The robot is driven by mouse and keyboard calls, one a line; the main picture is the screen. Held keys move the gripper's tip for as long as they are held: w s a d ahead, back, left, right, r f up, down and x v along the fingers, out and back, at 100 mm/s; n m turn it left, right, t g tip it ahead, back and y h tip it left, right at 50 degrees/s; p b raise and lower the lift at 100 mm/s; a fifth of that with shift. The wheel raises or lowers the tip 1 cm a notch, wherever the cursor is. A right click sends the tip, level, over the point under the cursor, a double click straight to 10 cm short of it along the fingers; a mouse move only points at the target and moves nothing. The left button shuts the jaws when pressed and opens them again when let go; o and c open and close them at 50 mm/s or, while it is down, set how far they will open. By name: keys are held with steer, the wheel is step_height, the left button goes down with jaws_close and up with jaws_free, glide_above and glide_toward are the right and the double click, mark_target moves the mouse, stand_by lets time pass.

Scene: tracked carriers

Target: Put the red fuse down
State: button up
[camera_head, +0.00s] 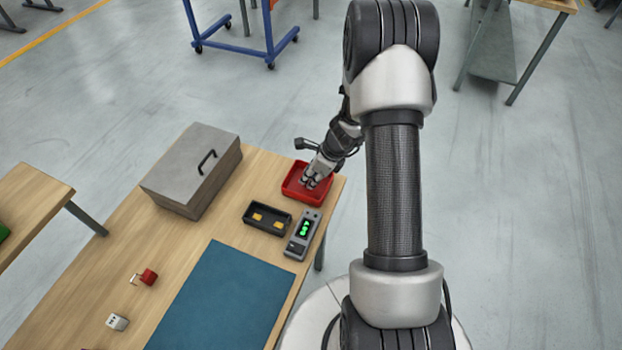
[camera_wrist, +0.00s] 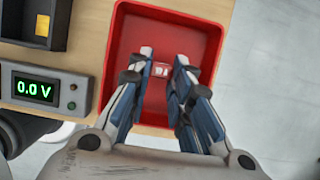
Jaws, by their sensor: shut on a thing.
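The red tray (camera_head: 290,194) sits at the far right corner of the wooden table. My gripper (camera_head: 311,183) reaches down into it. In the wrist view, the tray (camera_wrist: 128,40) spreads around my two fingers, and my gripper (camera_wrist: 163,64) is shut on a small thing. The red fuse (camera_wrist: 161,71) shows only as a small pale, marked patch between the fingertips. Its red body is hard to tell from the red tray floor. I cannot tell whether it touches the floor. In the head view the fingers hide it.
A black tray (camera_head: 250,220) with yellow pieces and a grey meter (camera_head: 294,247) showing 0.0 V stand beside the red tray. A grey box (camera_head: 180,185) with a handle is further left. A blue mat (camera_head: 225,295), a red padlock-like object (camera_head: 148,277) and a white block (camera_head: 117,322) lie nearer.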

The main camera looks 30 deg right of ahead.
steer(key=shift+r, duration=0.1)
steer(key=shift+f, duration=0.25)
steer(key=o, duration=0.9)
steer(key=shift+r, duration=0.1)
steer(key=shift+c, duration=0.2)
